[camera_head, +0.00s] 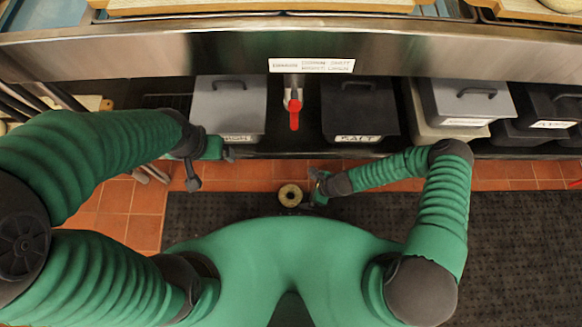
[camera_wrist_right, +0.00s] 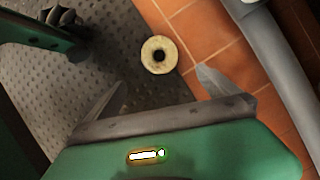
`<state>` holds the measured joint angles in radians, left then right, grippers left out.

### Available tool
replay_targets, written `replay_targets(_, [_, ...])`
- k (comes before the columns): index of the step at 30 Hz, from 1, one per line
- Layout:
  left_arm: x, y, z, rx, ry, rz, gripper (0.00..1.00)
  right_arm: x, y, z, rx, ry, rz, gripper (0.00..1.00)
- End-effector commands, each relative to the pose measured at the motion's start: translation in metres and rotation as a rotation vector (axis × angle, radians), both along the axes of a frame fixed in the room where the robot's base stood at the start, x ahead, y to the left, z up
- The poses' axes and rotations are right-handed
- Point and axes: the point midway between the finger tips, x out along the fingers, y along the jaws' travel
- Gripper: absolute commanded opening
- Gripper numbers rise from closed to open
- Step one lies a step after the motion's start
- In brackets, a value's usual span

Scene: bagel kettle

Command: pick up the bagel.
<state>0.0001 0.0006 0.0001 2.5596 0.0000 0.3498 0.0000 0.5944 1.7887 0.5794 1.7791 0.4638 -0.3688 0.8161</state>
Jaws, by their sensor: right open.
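The bagel (camera_head: 290,195) is a pale tan ring with a dark hole, low by the edge of the dark floor mat. It also shows in the right wrist view (camera_wrist_right: 159,55), just beyond my fingertips. My right gripper (camera_head: 310,190) is just to the right of the bagel in the head view. In the right wrist view my right gripper (camera_wrist_right: 162,80) has its two fingers spread wide, with nothing between them. My left gripper (camera_head: 211,171) is left of the bagel and well apart from it, its fingers spread and empty.
A steel counter (camera_head: 180,52) runs across the back. Under it stand a grey lidded bin (camera_head: 228,103), a black lidded bin (camera_head: 360,108) and a red-handled valve (camera_head: 294,112). The dark mat (camera_head: 510,235) and orange tiles (camera_head: 130,210) are mostly clear.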

Motion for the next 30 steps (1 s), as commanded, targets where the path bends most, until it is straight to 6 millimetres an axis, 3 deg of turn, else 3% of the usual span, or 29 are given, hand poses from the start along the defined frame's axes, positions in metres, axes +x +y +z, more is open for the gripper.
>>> replay_targets(5, [0.0,0.0,-0.018,0.0,0.0,0.0,0.86,0.0,0.011,-0.03,0.006,0.014,-0.028,1.0])
replay_targets(13, [-0.001,0.0,-0.059,0.0,0.001,0.0,0.86,0.01,0.038,-0.096,0.006,0.014,-0.023,1.0])
replay_targets(20, [-0.001,0.0,-0.072,0.0,0.0,0.0,0.86,0.015,0.048,-0.117,0.005,0.014,-0.023,1.0])
replay_targets(27, [-0.001,0.0,-0.11,0.0,0.0,0.0,0.86,0.021,0.061,-0.156,0.005,0.013,-0.02,1.0])
replay_targets(30, [-0.001,0.0,-0.115,0.0,0.0,0.0,0.86,0.023,0.066,-0.163,0.006,0.013,-0.021,1.0])
